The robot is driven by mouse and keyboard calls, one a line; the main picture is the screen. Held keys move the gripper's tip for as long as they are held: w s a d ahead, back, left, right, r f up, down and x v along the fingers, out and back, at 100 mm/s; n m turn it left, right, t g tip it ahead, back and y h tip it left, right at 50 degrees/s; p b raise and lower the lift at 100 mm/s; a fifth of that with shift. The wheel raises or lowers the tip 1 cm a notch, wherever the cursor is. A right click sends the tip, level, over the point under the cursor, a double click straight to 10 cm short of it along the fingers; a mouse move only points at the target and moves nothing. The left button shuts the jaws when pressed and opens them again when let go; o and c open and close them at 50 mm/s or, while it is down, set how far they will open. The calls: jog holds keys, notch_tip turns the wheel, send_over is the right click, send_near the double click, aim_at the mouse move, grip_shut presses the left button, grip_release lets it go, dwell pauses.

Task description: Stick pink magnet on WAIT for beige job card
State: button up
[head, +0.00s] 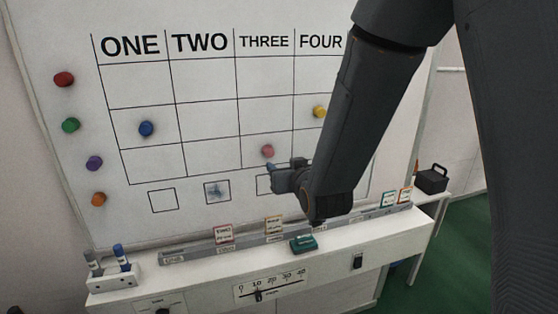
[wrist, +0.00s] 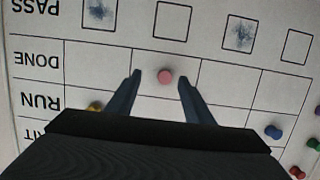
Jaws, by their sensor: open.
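The pink magnet (head: 267,150) sits on the whiteboard in the bottom grid row, column THREE. In the wrist view the pink magnet (wrist: 166,76) lies in the row labelled DONE, with the picture upside down. My gripper (wrist: 160,80) is open, with one finger on each side of the magnet and gaps between. In the head view my gripper (head: 272,168) is just below the magnet. A card that looks beige (head: 273,226) stands in the rail below the board; its writing is too small to read. The WAIT label (wrist: 30,133) is partly hidden by my gripper.
A blue magnet (head: 146,129) and a yellow magnet (head: 319,112) are on the grid. Several spare magnets line the board's left edge. A reddish card (head: 223,233), a teal eraser (head: 303,243) and a marker holder (head: 113,279) are below. My arm hides the grid's right part.

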aim_at(270, 152)
jog(key=shift+t, duration=0.5)
jog(key=shift+w+a+r+p, duration=0.1)
jog(key=shift+w+a+p, duration=0.45)
jog(key=shift+w, duration=0.75)
jog(key=shift+w+a+r+p, duration=0.1)
jog(key=shift+w+a+p, duration=0.2)
jog(key=shift+w+a, duration=0.7)
jog(key=shift+w+a+r+p, duration=0.1)
jog(key=shift+w+a+p, duration=0.25)
jog(key=shift+w, duration=1.3)
jog(key=shift+d, duration=0.1)
jog(key=c, duration=1.1)
jog(key=shift+s+d, duration=0.1)
jog(key=shift+s, duration=0.15)
jog(key=shift+s+d, duration=0.1)
jog(key=shift+s, duration=0.25)
jog(key=shift+s, duration=0.3)
